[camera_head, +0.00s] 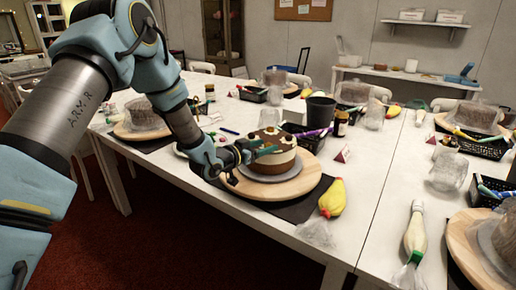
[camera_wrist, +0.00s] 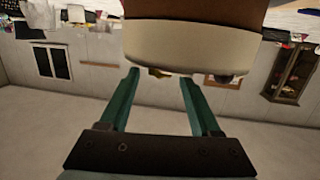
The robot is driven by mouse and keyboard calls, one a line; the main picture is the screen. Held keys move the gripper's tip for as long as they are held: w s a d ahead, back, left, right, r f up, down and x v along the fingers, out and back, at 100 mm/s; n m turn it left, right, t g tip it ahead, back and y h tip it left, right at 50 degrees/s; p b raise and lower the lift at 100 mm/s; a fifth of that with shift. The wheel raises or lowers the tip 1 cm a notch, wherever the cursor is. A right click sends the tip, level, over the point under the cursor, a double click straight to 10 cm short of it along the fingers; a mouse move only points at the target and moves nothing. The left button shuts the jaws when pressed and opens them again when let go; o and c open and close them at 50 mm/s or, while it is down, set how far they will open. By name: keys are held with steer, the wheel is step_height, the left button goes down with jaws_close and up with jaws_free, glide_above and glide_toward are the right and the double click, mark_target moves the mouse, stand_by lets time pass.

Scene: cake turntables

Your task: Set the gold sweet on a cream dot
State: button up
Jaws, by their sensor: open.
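The cake (camera_head: 270,162), brown below and cream above, stands on a wooden turntable (camera_head: 310,176). Small cream dots (camera_head: 270,130) and darker pieces sit on its top. My gripper (camera_head: 258,152) is at the cake's upper left side, fingers toward it. In the wrist view the picture is upside down, with the cake (camera_wrist: 192,40) overhead. My gripper's teal fingers (camera_wrist: 160,76) stand apart there. A small gold piece (camera_wrist: 160,72), possibly the gold sweet, shows between the fingertips at the cake's top edge. A dark piece (camera_wrist: 228,79) shows to its right. I cannot tell whether the fingers touch anything.
A yellow piping bag (camera_head: 332,198) lies right of the turntable. A black cup (camera_head: 321,110) and a small dark jar (camera_head: 341,123) stand behind the cake. Other covered cakes stand around the tables.

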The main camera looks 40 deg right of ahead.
steer(key=b+v, duration=0.4)
steer(key=v, duration=0.8)
steer(key=w+a+f+n+t+y, duration=0.15)
steer(key=w+a+n+y, duration=0.35)
steer(key=a, duration=0.7)
steer(key=w+a+n+t+y, duration=0.25)
steer(key=w+a+y, duration=0.35)
steer(key=a, duration=0.7)
steer(key=s+a+n+g+y, duration=0.2)
steer(key=s+a+n, duration=0.2)
steer(key=a, duration=0.6)
steer(key=s+a+r+n+g+y, duration=0.1)
steer(key=s+a+n, duration=0.3)
steer(key=s+a, duration=0.4)
steer(key=a+g+y, duration=0.1)
steer(key=a, duration=0.2)
steer(key=shift+s+y, duration=0.2)
steer(key=shift+y, duration=0.2)
steer(key=shift+a+r, duration=0.1)
